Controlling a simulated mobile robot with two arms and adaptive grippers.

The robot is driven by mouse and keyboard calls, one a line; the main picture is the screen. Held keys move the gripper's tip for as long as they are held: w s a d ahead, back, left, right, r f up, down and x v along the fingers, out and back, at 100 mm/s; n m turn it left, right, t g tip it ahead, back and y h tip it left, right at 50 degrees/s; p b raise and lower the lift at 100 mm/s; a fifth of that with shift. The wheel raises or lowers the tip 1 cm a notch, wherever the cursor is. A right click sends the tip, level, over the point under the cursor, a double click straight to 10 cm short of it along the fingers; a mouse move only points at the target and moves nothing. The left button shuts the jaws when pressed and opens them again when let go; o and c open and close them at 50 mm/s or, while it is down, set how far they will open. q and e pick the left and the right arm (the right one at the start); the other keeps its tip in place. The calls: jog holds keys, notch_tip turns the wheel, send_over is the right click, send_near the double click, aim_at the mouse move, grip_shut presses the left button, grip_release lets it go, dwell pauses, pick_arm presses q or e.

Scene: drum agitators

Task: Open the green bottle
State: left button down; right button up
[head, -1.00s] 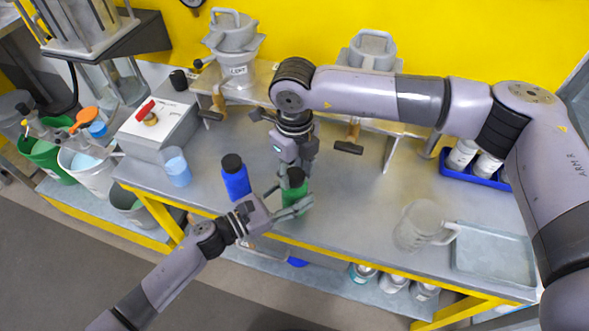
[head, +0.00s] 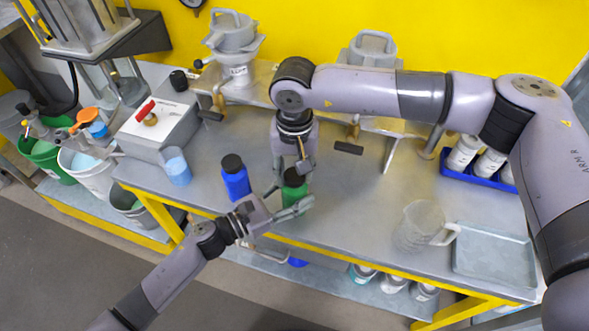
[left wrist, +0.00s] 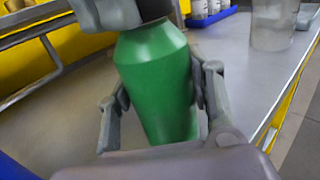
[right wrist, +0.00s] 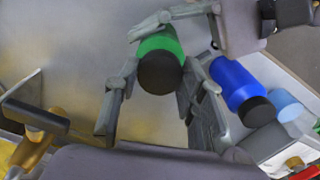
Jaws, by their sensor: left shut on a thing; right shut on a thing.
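The green bottle (head: 294,194) stands upright near the front edge of the bench, with its black cap (right wrist: 160,73) on top. My left gripper (head: 290,204) is shut around the bottle's body from the front left. In the left wrist view the bottle (left wrist: 157,85) sits between the left gripper's fingers (left wrist: 160,100). My right gripper (head: 291,176) comes down from above and is shut on the cap. In the right wrist view its fingers (right wrist: 160,78) lie on both sides of the cap. The fingers partly hide the cap in the head view.
A blue bottle (head: 236,181) with a black cap stands close to the left of the green one. A light blue cup (head: 176,168) and a grey control box (head: 160,125) are further left. A clear pitcher (head: 414,228) and a tray (head: 492,252) stand at right.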

aim_at(295, 175)
jog(key=n, duration=0.6)
jog(key=shift+r, duration=0.3)
jog(key=shift+r, duration=0.85)
jog(key=shift+r, duration=2)
pick_arm(q)
jog(key=c, duration=0.7)
grip_release()
